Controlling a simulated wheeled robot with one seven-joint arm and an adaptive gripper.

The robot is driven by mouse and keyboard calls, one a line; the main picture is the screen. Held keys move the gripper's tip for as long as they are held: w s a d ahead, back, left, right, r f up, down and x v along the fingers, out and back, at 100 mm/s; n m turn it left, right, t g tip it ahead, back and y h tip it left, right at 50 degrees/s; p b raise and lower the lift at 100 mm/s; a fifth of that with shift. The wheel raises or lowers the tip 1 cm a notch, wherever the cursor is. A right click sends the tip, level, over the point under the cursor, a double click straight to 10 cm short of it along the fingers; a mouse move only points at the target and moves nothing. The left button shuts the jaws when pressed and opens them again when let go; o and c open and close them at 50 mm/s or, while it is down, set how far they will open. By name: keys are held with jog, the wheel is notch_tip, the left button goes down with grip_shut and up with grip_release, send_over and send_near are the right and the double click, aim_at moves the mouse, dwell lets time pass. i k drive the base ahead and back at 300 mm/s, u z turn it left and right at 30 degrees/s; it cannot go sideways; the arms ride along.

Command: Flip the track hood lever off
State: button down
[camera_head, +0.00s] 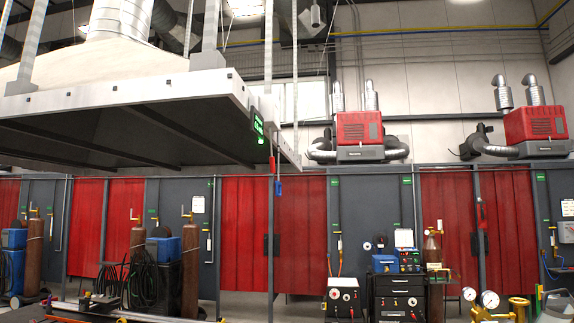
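A large pale hood (120,88) with a dark underside hangs from the ceiling at the upper left. A small black box with lit green marks (258,123) is fixed at its right corner. Below this box hang a small red piece (272,164) and a blue handle-like piece (278,187), near a vertical post. I cannot tell which of these small parts is the lever, or its position. My gripper is not in view.
Red curtains (247,235) and grey panels close off the booths behind. Brown gas cylinders (190,270) stand at the left. A black drawer cabinet (399,294) and a welding unit (343,298) stand right of centre. Gauges (489,299) sit at the lower right.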

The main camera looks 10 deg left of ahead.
aim_at(271, 159)
jog(key=i, duration=1)
